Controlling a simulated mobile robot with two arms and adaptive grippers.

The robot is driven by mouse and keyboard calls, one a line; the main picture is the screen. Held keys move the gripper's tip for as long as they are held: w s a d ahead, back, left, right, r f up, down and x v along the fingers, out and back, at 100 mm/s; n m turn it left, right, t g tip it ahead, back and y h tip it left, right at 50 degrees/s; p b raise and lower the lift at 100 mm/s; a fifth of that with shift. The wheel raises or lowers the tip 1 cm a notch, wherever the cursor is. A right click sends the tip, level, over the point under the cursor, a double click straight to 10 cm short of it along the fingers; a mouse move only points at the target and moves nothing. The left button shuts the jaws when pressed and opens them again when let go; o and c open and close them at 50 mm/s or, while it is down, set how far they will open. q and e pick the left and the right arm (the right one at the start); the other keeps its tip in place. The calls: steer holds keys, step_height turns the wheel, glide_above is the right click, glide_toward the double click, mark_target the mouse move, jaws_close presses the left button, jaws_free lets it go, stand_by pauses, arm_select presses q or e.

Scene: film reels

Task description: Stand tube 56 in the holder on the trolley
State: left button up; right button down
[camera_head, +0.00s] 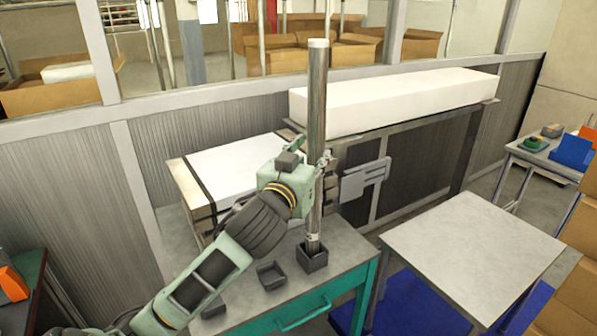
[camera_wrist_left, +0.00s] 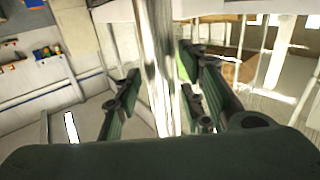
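A tall metallic grey tube (camera_head: 316,120) with a pale top end stands upright. Its lower end is in a dark square holder (camera_head: 312,259) on the grey top of the green-framed unit (camera_head: 345,254); how deep it sits is hidden. My left gripper (camera_head: 327,180) is at the tube's middle height, partly hidden behind it. In the left wrist view the tube (camera_wrist_left: 157,70) passes between the fingers, with a visible gap on the left side, so the gripper looks open around it. The number on the tube is not readable. My right gripper is not in view.
Empty dark holders (camera_head: 270,276) sit on the same top. A grey-topped table (camera_head: 470,245) with a blue base stands to the right. A grey bracket (camera_head: 364,180) is just behind the tube. A long white block (camera_head: 400,95) lies on a cabinet behind.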

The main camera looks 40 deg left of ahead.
arm_select(q)
steer(key=p+v, duration=0.6)
steer(key=v, duration=0.1)
steer(key=shift+s+p, duration=0.35)
steer(key=shift+p, duration=0.05)
stand_by(0.5)
steer(key=shift+d, duration=0.1)
stand_by(0.4)
